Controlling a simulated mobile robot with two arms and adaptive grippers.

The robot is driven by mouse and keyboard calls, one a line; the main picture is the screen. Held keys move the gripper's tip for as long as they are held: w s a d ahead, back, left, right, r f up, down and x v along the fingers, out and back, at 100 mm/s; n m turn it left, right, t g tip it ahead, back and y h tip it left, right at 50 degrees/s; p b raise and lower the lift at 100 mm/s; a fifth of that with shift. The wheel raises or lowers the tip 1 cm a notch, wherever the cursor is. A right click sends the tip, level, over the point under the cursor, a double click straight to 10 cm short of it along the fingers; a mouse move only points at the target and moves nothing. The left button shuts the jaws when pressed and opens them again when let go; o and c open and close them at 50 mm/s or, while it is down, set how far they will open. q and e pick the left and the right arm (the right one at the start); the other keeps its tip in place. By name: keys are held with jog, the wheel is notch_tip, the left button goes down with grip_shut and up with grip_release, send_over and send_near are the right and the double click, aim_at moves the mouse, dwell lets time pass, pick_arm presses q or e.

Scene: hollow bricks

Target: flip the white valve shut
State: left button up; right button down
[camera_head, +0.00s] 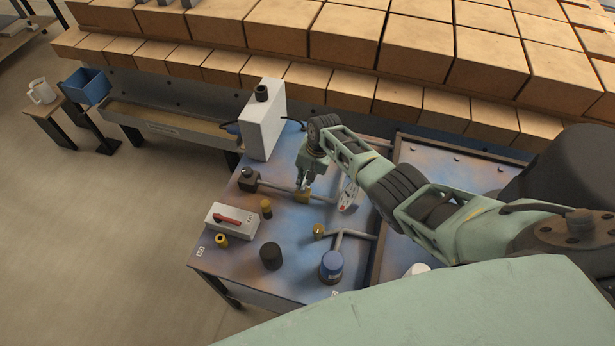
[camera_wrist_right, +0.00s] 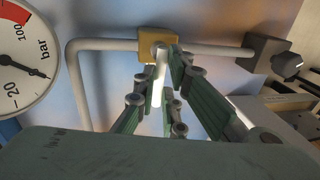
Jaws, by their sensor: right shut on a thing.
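The white valve lever (camera_wrist_right: 157,88) shows in the right wrist view, extending from a brass valve body (camera_wrist_right: 158,44) toward the camera, across the line of the pipe in the picture. The brass body also shows in the head view (camera_head: 303,197), on a grey pipe on the blue-brown bench panel. My right gripper (camera_head: 305,184) is at the valve. In the right wrist view its green fingers (camera_wrist_right: 166,75) are on both sides of the white lever, shut on it. The lever is mostly hidden in the head view. My left gripper is not in view.
A pressure gauge (camera_head: 349,194) stands close beside the valve. A white box (camera_head: 263,120) rises behind it. A dark knob (camera_head: 249,177) sits at the pipe's left end. A red-handled switch box (camera_head: 231,222), blue cap (camera_head: 331,263) and black cylinder (camera_head: 271,256) stand nearer the front.

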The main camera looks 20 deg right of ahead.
jog(key=shift+w+d+r, duration=0.1)
jog(key=shift+w+d, duration=0.05)
jog(key=shift+d, duration=0.2)
jog(key=c, duration=1.9)
grip_release()
jog(key=shift+s, duration=0.2)
jog(key=shift+a, duration=0.2)
jog(key=r, duration=0.4)
jog(key=s+d+r, duration=0.1)
jog(key=r, duration=0.2)
jog(key=d+r, duration=0.1)
jog(key=r, duration=0.3)
jog(key=shift+s+r, duration=0.3)
